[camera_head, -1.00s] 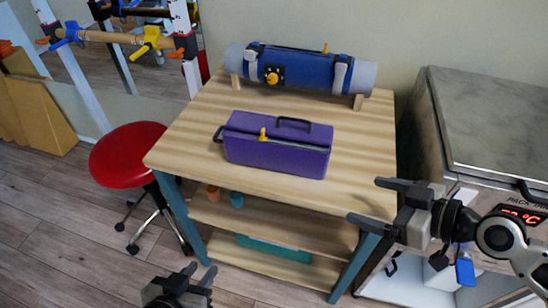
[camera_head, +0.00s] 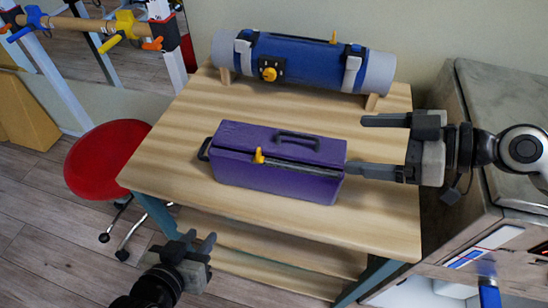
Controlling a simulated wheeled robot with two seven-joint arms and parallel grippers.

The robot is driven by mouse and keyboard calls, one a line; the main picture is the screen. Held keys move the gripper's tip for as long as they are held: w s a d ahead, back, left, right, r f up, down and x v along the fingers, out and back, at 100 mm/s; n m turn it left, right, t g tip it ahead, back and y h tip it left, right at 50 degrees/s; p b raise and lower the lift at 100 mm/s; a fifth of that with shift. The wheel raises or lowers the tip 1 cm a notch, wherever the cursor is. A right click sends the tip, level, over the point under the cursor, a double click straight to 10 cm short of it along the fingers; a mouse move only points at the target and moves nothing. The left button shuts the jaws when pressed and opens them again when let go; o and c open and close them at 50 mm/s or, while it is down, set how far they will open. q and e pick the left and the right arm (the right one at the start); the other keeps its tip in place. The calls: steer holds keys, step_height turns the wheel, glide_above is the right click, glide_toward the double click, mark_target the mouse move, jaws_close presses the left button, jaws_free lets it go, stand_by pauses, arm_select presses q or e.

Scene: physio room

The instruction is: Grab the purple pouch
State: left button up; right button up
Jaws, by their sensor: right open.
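The purple pouch (camera_head: 275,182) lies on the wooden table (camera_head: 370,215). It is a long boxy bag with a dark top handle, a side loop at its left end and a yellow zip pull. My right gripper (camera_head: 362,145) is open, with its fingers pointing left. Its lower finger is at the pouch's right end; I cannot tell if they touch. Its upper finger is above and behind that end. My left gripper (camera_head: 202,245) is low at the front left, apart from the pouch, in front of the table edge. Its fingers look spread apart.
A blue cylinder case (camera_head: 310,62) with grey ends rests on wooden supports at the table's back. A red stool (camera_head: 105,160) stands left of the table. A steel cabinet (camera_head: 510,100) stands at the right. Bare tabletop lies in front of the pouch.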

mark_target(316, 138)
steer(key=p+x, duration=0.2)
steer(key=x, duration=0.5)
steer(key=shift+w+a, duration=0.15)
steer(key=shift+a, duration=0.15)
steer(key=shift+w+a+f, duration=0.1)
steer(key=shift+a+f, duration=0.1)
steer(key=shift+a, duration=0.1)
steer(key=shift+w+a+p, duration=0.2)
steer(key=shift+a+p, duration=0.3)
steer(key=p+x, duration=0.1)
steer(key=x, duration=0.2)
steer(key=shift+a, duration=0.4)
steer(key=shift+w+a+f, duration=0.1)
steer(key=shift+a+f, duration=0.15)
steer(key=shift+a, duration=0.05)
arm_select(q)
steer(key=shift+s+a+r+m+g, duration=0.3)
steer(key=shift+s+a+r, duration=0.05)
steer(key=shift+a+r, duration=0.1)
arm_select(e)
steer(key=shift+c, duration=0.2)
steer(key=c, duration=1.5)
